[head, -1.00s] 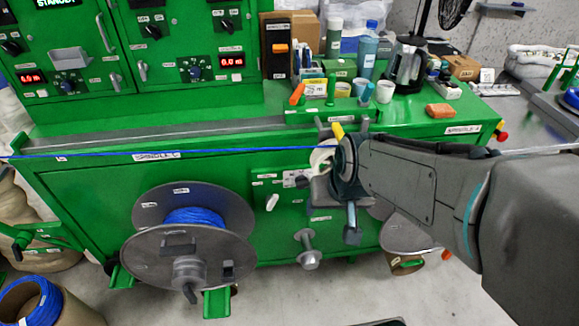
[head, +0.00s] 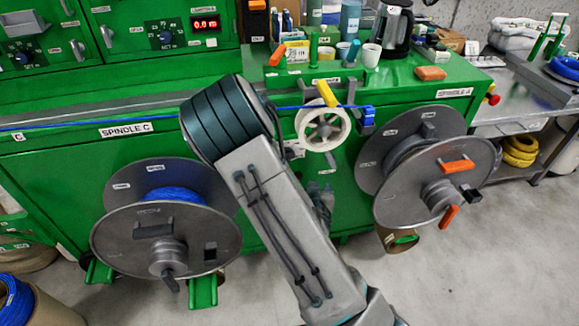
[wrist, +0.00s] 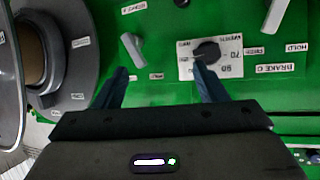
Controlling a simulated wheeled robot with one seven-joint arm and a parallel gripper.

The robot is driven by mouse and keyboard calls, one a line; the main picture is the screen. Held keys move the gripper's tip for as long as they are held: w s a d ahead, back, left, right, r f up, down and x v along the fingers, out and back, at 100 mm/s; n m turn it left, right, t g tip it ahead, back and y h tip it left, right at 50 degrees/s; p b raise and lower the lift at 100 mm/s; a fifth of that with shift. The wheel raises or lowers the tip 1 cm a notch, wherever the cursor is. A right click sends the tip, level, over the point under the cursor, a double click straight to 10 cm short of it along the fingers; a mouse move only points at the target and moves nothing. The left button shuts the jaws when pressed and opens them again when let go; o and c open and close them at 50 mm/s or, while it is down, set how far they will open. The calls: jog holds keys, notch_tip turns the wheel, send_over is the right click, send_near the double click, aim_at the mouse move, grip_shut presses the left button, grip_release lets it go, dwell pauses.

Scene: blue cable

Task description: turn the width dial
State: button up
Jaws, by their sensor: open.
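In the wrist view, a black round dial (wrist: 207,51) sits on a white plate with printed numbers on the green panel. I take it for the width dial, but its small label is not clearly readable. My gripper (wrist: 155,80) is open and empty, its two dark fingers apart. The right fingertip overlaps the plate just below the dial. The dial is not between the fingers, and I cannot tell whether the finger touches it. In the head view, my arm covers the panel there, hiding the dial and the gripper.
A grey lever handle (wrist: 132,48) is left of the dial. In the head view, a cable spool (head: 165,235) stands left of my arm and a large empty reel (head: 425,180) right. A white pulley (head: 323,126) guides the blue cable (head: 70,123) above the panel.

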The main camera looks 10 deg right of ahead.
jog(key=w+a+n+t+y+b, duration=0.1)
jog(key=w+a+n+t+y, duration=0.1)
jog(key=w, duration=0.5)
jog(key=w+a+f+n+t+y+b, duration=0.1)
jog(key=w+a+n+t+b, duration=0.1)
jog(key=w, duration=0.5)
jog(key=shift+f+n+t+y, duration=0.15)
jog(key=shift+n+t+y, duration=0.25)
jog(key=shift+n+t, duration=0.45)
jog(key=shift+c, duration=0.3)
jog(key=c, duration=0.9)
